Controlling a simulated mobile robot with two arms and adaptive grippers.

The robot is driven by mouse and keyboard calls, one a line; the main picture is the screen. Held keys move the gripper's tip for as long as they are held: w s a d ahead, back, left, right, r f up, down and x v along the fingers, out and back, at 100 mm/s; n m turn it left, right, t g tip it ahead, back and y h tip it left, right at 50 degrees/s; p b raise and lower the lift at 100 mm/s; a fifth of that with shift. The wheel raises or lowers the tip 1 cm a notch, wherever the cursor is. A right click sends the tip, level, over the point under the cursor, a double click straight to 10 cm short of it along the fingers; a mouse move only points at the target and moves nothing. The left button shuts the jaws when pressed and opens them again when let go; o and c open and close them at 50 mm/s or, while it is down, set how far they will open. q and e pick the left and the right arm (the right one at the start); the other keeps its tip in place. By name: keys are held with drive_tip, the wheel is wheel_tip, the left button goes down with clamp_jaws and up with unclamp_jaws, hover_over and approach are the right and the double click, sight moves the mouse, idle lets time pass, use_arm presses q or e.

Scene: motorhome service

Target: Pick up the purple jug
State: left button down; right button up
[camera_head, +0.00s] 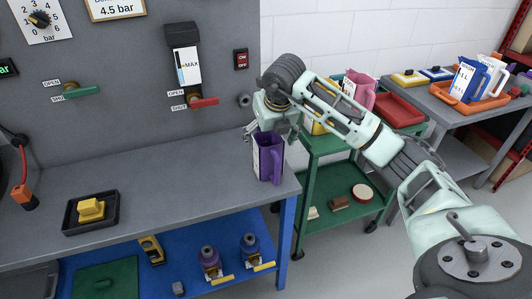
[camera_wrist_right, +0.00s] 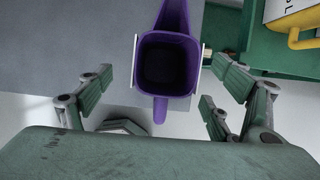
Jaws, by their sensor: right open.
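The purple jug (camera_head: 268,160) stands upright near the right front corner of the grey worktop, with its open mouth facing up. In the right wrist view the jug (camera_wrist_right: 165,98) is seen from above, with its dark inside showing and its handle towards the camera. My right gripper (camera_head: 268,119) is at the jug's top, reaching in from the right. In the wrist view its fingers are spread on the left and right of the jug, and I cannot tell whether either touches it. My left gripper is not in view.
A black tray (camera_head: 70,222) with a yellow block lies on the worktop (camera_head: 170,180) at left. A panel with a red-handled valve (camera_head: 204,102) stands behind. A green cart (camera_head: 318,150) is close on the right, holding a pink jug (camera_head: 359,92) and a red tray (camera_head: 398,108).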

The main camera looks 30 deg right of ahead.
sight(271, 143)
drive_tip(key=shift+s+d+f+p, duration=0.15)
drive_tip(key=shift+f+p, duration=0.15)
drive_tip(key=shift+f, duration=0.15)
drive_tip(key=shift+s+d+f+p, duration=0.15)
drive_tip(key=shift+f+p, duration=0.1)
drive_tip(key=shift+f, duration=0.2)
drive_tip(key=x, duration=0.2)
drive_tip(key=shift+w+d+f+p, duration=0.1)
drive_tip(key=shift+w+f+p, duration=0.05)
drive_tip(key=shift+f+p, duration=0.2)
drive_tip(key=shift+w+f, duration=0.15)
drive_tip(key=shift+f, duration=0.2)
drive_tip(key=c, duration=0.9)
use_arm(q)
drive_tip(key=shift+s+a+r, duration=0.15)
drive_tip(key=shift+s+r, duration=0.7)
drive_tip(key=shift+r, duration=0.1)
use_arm(e)
drive_tip(key=shift+w, duration=0.1)
drive_tip(key=c, duration=0.4)
